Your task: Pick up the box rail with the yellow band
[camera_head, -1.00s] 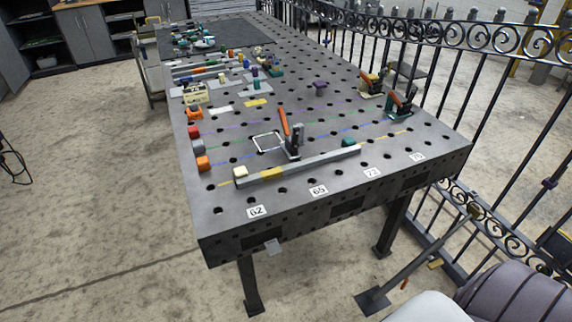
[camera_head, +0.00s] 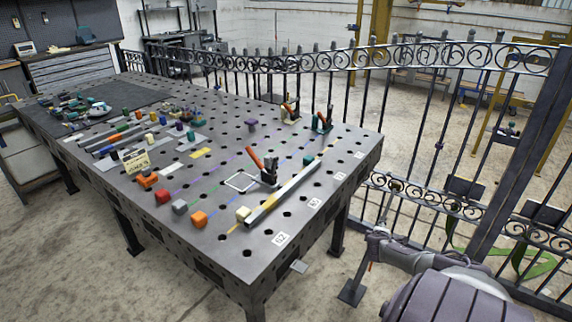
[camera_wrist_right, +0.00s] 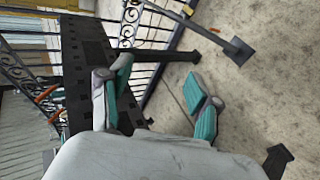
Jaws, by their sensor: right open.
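The box rail (camera_head: 290,187), a long light-grey bar with a yellow band (camera_head: 268,203) near its front-left end, lies on the dark perforated table in the head view. A cream block (camera_head: 243,214) sits at its near end and a green block (camera_head: 308,159) beside its far end. My right gripper (camera_wrist_right: 160,88) shows in the right wrist view, with its green-padded fingers spread apart and nothing between them. It is beside the table, away from the rail. I cannot make out the rail in the wrist view. My left gripper is not in view.
An orange-handled clamp (camera_head: 264,166) stands close behind the rail. Two more clamps stand near the table's far-right edge. Orange, grey and red blocks line the left side. A black iron fence (camera_head: 420,120) runs behind the table. Numbered labels mark the front edge.

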